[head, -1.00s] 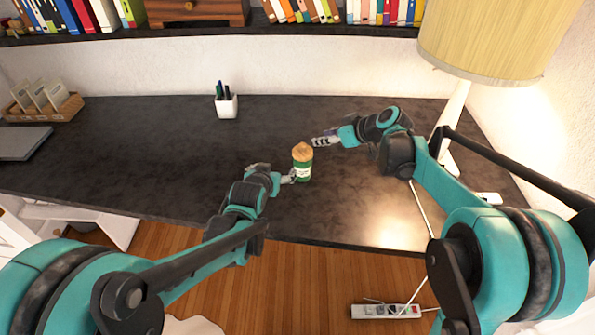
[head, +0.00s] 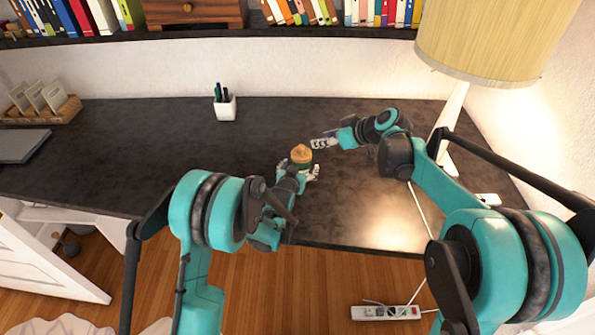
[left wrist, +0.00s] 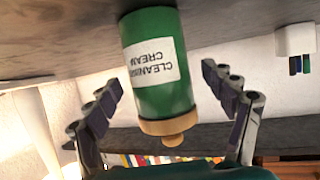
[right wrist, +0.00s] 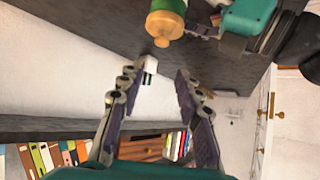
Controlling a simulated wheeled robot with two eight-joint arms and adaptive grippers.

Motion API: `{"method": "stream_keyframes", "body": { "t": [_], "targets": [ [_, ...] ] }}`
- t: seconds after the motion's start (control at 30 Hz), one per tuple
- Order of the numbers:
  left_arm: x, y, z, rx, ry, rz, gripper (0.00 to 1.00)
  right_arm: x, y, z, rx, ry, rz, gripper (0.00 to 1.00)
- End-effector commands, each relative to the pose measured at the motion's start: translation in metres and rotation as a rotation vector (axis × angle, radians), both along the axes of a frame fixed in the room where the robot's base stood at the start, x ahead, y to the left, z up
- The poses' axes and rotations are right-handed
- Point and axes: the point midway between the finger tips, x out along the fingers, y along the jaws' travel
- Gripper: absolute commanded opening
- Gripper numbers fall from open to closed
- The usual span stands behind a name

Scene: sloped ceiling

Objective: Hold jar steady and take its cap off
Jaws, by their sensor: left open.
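A green jar (left wrist: 157,62) labelled "cleansing cream" stands upright on the dark desk with its tan knobbed cap (head: 302,153) on. My left gripper (head: 298,170) is open at the jar's near side and hides most of its body in the head view. In the left wrist view the jar is between the spread fingers (left wrist: 170,83), with a gap on both sides. My right gripper (head: 322,143) is open and empty, just right of the cap. In the right wrist view the cap (right wrist: 163,26) is beyond the fingertips (right wrist: 155,74).
A white pen cup (head: 226,108) stands behind and left of the jar. A lamp (head: 492,42) stands at the right, with a cable near it. A basket (head: 40,115) and a grey laptop-like slab (head: 20,144) lie far left. The desk left of the jar is clear.

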Motion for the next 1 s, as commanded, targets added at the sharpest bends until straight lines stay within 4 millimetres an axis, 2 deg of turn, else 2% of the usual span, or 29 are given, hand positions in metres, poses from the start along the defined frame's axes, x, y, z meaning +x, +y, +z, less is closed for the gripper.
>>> {"method": "stream_keyframes", "body": {
  "t": [0.2,0.47,0.5,0.7,0.73,0.77,0.83,0.97,1.0],
  "targets": [
    [0.018,-0.004,-0.007,0.000,0.000,0.000,0.83,0.000,0.000,0.000,0.000,0.000,0.000,0.34],
    [0.019,-0.004,-0.008,0.000,0.000,0.000,0.83,0.000,0.000,0.000,0.000,0.000,0.000,0.34],
    [0.019,-0.004,-0.008,0.000,0.000,0.000,0.80,0.000,0.000,0.000,0.000,0.000,0.000,0.34],
    [0.019,-0.004,-0.008,0.000,0.001,0.000,0.28,0.000,0.000,0.000,0.000,0.000,0.000,0.34],
    [0.019,-0.004,-0.008,0.000,0.001,0.000,0.20,0.000,0.000,0.000,0.000,0.000,0.000,0.34],
    [0.019,-0.004,-0.008,0.000,0.001,0.000,0.20,0.000,0.000,0.000,0.000,0.000,0.000,0.34],
    [0.019,-0.004,-0.008,0.000,0.001,0.000,0.20,0.000,0.000,0.000,-0.002,0.000,0.001,0.48],
    [0.019,-0.004,-0.008,0.000,0.001,0.000,0.20,0.003,0.009,-0.005,-0.069,-0.004,0.056,0.82],
    [0.019,-0.004,-0.008,0.000,0.001,0.000,0.20,0.004,0.016,-0.008,-0.118,-0.006,0.097,0.84]
  ]
}}
